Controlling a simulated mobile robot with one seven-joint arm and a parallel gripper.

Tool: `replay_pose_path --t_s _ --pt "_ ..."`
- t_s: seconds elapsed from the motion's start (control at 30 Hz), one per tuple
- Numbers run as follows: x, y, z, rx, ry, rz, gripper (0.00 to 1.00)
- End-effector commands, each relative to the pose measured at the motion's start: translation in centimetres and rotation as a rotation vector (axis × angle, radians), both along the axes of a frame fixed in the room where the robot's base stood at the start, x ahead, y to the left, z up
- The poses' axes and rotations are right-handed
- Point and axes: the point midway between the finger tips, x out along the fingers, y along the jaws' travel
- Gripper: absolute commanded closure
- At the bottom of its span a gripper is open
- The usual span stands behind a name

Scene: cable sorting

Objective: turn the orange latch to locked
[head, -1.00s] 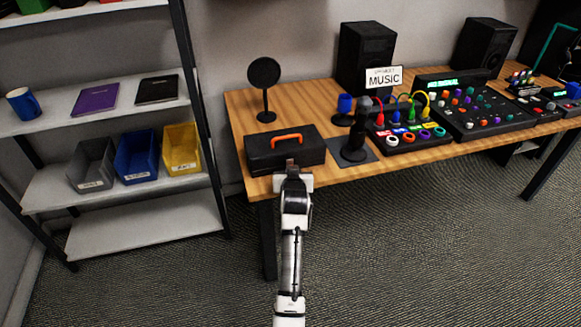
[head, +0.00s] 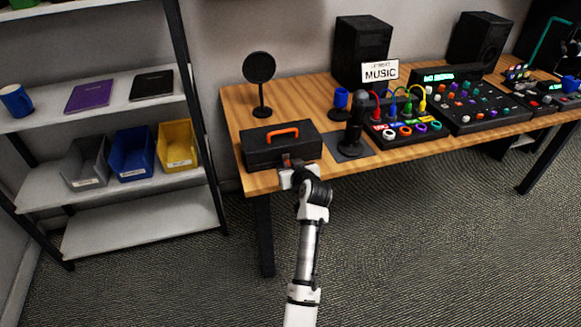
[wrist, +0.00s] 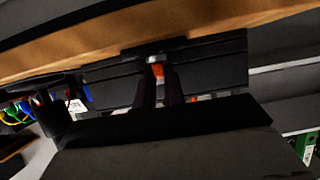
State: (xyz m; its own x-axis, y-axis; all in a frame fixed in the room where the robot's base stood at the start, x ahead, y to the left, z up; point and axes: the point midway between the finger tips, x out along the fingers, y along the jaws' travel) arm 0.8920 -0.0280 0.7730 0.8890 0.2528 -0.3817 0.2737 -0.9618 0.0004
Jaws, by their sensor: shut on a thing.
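A black case (head: 262,150) with an orange handle (head: 282,132) sits at the front left of the wooden table. The orange latch (wrist: 158,70) is on the case's front and shows between my gripper's fingers in the wrist view. My gripper (head: 287,163) is at the front of the case, shut on the latch. In the wrist view the two dark fingers (wrist: 159,84) stand on either side of it. In the head view my gripper mostly hides the latch, so its angle is hard to tell.
A microphone on a stand (head: 354,130) stands just right of the case. A round pop filter (head: 260,75) is behind it. A panel with coloured cables (head: 408,132) lies farther right. A shelf with bins (head: 130,153) is at the left. The floor in front is clear.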

Motion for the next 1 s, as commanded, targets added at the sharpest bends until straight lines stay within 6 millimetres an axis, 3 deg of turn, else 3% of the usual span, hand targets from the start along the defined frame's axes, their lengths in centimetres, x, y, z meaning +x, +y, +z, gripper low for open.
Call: replay_pose_path --t_s 0.03,0.07,0.13,0.57,1.0 --pt "-0.1 0.0 -0.2 -0.001 0.004 0.000 1.00" --pt "-0.1 0.0 -0.2 -0.001 0.004 0.000 0.88" --pt "-0.1 0.0 -0.2 -0.001 0.004 0.000 0.80" --pt "-1.0 -0.4 0.3 0.000 0.001 -0.002 0.80" --pt "-8.9 -2.6 3.6 0.000 0.001 -0.003 0.80"
